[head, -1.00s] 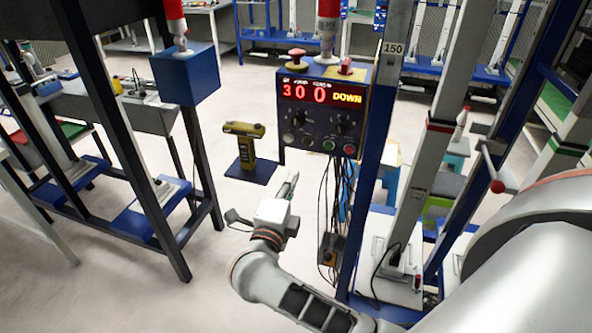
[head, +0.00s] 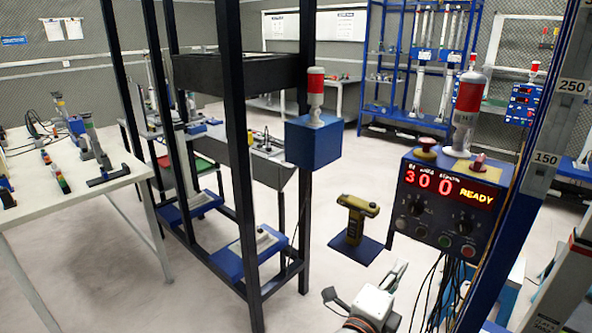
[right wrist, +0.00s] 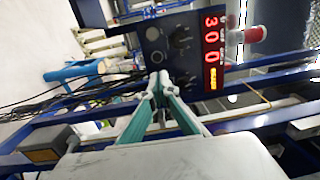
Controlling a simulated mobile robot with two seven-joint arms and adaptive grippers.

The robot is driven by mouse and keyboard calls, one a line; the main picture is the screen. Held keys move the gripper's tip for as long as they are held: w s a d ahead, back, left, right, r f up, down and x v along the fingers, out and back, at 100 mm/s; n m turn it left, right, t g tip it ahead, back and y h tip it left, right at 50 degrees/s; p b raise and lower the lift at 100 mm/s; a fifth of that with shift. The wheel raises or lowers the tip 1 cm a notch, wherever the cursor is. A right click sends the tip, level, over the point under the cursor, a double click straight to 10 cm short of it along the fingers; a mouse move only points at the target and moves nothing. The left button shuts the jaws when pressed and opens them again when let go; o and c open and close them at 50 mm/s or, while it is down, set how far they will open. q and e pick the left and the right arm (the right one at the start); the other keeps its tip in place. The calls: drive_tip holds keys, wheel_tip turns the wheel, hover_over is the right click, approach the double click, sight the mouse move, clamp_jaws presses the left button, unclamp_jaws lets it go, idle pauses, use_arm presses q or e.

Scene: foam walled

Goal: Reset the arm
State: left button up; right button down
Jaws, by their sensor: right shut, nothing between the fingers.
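A dark control box (head: 440,205) with a red lit display (head: 450,187) reading 300 READY stands at the right of the head view. It has dark knobs, a green button (head: 445,241) and a red button (head: 468,250) on its face. I cannot tell the exact gap. My left gripper is out of view.
A blue post with a scale (head: 520,170) rises right of the box, and cables hang below it. A yellow-black stand (head: 354,218) is on the floor to the left.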

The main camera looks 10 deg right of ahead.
drive_tip(key=s+a+r+n+t+y, duration=0.35)
drive_tip(key=a+n+t+y, duration=0.2)
drive_tip(key=n+t, duration=0.5)
drive_tip(key=s+a+f+n+g+y, duration=0.35)
drive_tip(key=a+f+n+y, duration=0.55)
drive_tip(key=f+n+y, duration=0.55)
drive_tip(key=s+d+f+n+g+h, duration=0.2)
drive_tip(key=s+f+n+g, duration=0.1)
drive_tip(key=f, duration=0.7)
drive_tip(key=s+d+f+n+g+h, duration=0.1)
drive_tip(key=s+d+f+n+g, duration=0.2)
drive_tip(key=s+f+g, duration=0.3)
wheel_tip(320, 180, down, 4)
drive_tip(key=shift+s+n+h, duration=0.3)
drive_tip(key=shift+s+h, duration=0.1)
drive_tip(key=shift+s, duration=0.85)
